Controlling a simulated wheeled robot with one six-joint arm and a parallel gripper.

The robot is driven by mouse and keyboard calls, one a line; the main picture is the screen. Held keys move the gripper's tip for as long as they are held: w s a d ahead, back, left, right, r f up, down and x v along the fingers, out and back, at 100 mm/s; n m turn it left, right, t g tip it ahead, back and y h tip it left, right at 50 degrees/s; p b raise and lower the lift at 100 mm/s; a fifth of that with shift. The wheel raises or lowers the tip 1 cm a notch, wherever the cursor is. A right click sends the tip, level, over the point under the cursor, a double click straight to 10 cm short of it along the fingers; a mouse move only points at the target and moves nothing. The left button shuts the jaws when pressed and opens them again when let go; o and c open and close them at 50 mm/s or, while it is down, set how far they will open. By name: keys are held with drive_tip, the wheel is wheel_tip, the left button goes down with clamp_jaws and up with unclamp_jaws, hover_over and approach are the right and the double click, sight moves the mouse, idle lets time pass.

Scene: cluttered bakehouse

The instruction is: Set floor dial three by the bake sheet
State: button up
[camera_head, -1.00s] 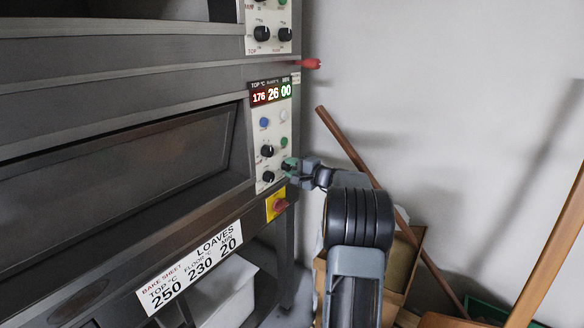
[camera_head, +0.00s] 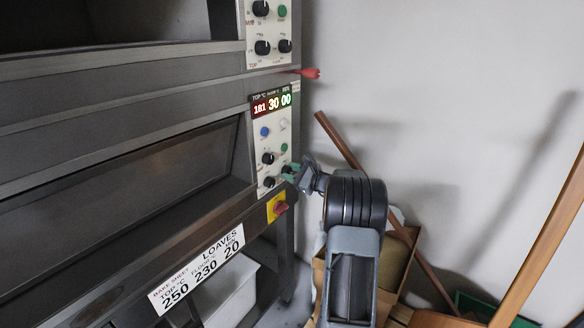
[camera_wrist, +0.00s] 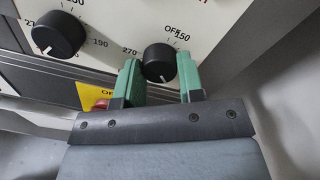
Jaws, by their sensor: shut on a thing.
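In the wrist view my gripper (camera_wrist: 160,80) has its green fingers on either side of a black dial (camera_wrist: 159,62), shut on it. The scale beside it shows OFF, 150 and 270; its pale mark points down. In the head view my gripper (camera_head: 290,169) is at the lower right of the lower oven's control panel (camera_head: 261,146), and the dial is mostly hidden. The display (camera_head: 272,104) reads 181, 30 and 00. The bake sheet (camera_head: 197,268) on the oven front reads LOAVES, top 250, floor 230, min 20.
Another dial (camera_wrist: 57,35) is close left of my gripper. A yellow plate with a red switch (camera_head: 277,206) is just below the panel. A wooden pole (camera_head: 340,141) leans on the wall behind my arm, near a cardboard box (camera_head: 401,272).

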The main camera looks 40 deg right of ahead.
drive_tip(key=m+p, duration=0.3)
drive_tip(key=m, duration=0.1)
drive_tip(key=shift+r+m+p, duration=0.15)
drive_tip(key=shift+m+p, duration=0.15)
drive_tip(key=shift+p, duration=0.1)
drive_tip(key=m+p, duration=0.3)
drive_tip(key=m, duration=0.1)
drive_tip(key=shift+f+m, duration=0.25)
drive_tip(key=shift+m, duration=0.05)
drive_tip(key=o, duration=0.9)
drive_tip(key=v, duration=1.4)
drive_tip(key=shift+f, duration=0.2)
